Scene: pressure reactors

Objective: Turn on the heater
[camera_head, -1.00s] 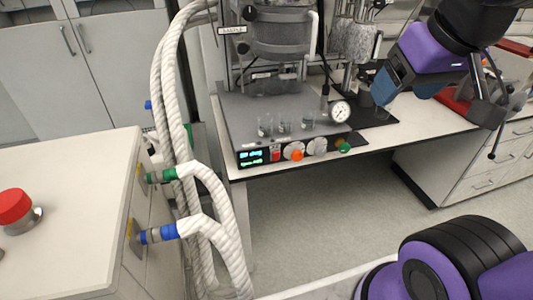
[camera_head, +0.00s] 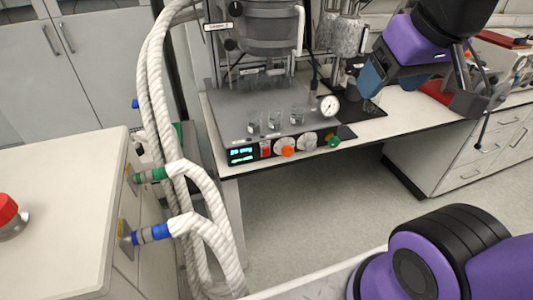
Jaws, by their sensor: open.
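The heater unit (camera_head: 222,122) is a dark grey box on the white bench, under a reactor vessel (camera_head: 270,28). Its front panel carries a lit cyan display (camera_head: 242,155), a red switch (camera_head: 265,149), a round knob with an orange part (camera_head: 286,147), another pale knob (camera_head: 308,142) and a green knob (camera_head: 334,140). Whether the red switch is on or off is too small to tell. My gripper (camera_head: 368,100) is at the upper right, above the bench and to the right of the panel, apart from it. Its fingertips are small and partly hidden by the wrist.
Thick white hoses (camera_head: 160,90) run down left of the heater, with green and blue fittings on a white cabinet (camera_head: 70,190). A pressure gauge (camera_head: 329,106) and small glass beakers (camera_head: 275,121) stand on the unit. Floor in front of the bench is clear.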

